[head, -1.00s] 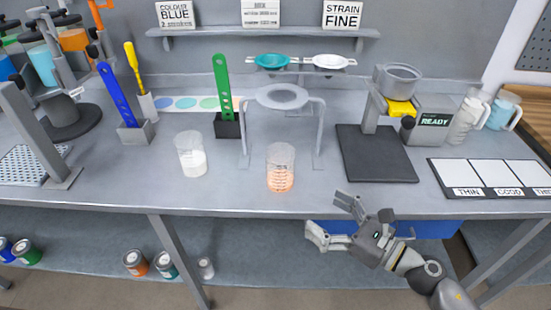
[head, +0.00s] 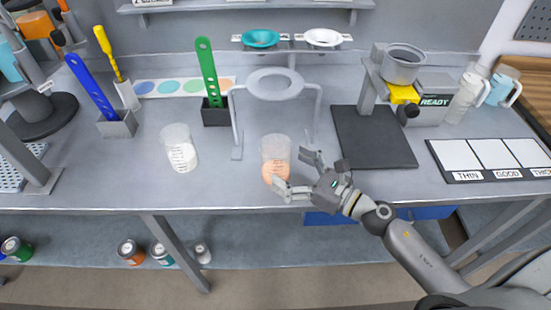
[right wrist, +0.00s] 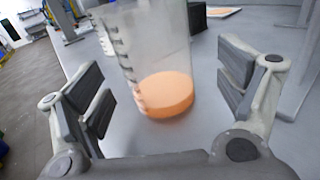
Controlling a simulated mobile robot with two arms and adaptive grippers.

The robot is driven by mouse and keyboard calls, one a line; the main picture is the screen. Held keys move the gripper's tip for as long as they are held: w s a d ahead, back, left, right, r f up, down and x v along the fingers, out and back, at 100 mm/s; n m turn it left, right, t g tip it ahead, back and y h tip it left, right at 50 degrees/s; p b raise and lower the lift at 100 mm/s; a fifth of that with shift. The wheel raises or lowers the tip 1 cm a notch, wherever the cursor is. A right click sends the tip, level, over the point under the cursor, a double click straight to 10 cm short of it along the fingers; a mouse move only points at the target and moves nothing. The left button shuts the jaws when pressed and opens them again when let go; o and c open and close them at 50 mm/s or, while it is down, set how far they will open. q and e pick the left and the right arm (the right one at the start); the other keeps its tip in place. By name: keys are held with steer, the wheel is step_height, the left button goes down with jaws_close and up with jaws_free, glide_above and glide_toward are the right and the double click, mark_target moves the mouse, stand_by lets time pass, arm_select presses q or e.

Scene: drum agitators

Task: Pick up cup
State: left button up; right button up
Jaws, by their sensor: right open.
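A clear cup with orange contents (head: 275,158) stands upright near the table's front edge, in front of the ring stand. A second clear cup with white contents (head: 180,149) stands to its left. My right gripper (head: 291,174) is open beside the orange cup, coming from its right. In the right wrist view the orange cup (right wrist: 160,70) is between and just beyond the fingers of the right gripper (right wrist: 165,95), with room on both sides. My left gripper is not in view.
A grey ring stand (head: 274,84) is close behind the orange cup. A dark plate (head: 373,138) lies to the right, with a card strip (head: 490,157) beyond it. A green stirrer (head: 207,70) in a black holder (head: 215,112) stands back left.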

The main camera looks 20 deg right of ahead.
mark_target(274, 159)
steer(key=p+x, duration=0.1)
steer(key=x, duration=0.1)
steer(key=p+x, duration=0.1)
steer(key=x, duration=0.1)
steer(key=shift+a+r, duration=0.25)
steer(key=shift+a, duration=0.05)
steer(key=shift+w+a+f, duration=0.1)
steer(key=shift+w+a, duration=0.05)
steer(key=shift+w, duration=0.1)
steer(key=shift+c, duration=1.6)
steer(key=c, duration=0.7)
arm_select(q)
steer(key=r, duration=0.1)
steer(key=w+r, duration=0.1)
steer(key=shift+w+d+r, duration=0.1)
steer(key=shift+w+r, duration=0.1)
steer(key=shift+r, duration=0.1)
arm_select(e)
steer(key=shift+c, duration=0.6)
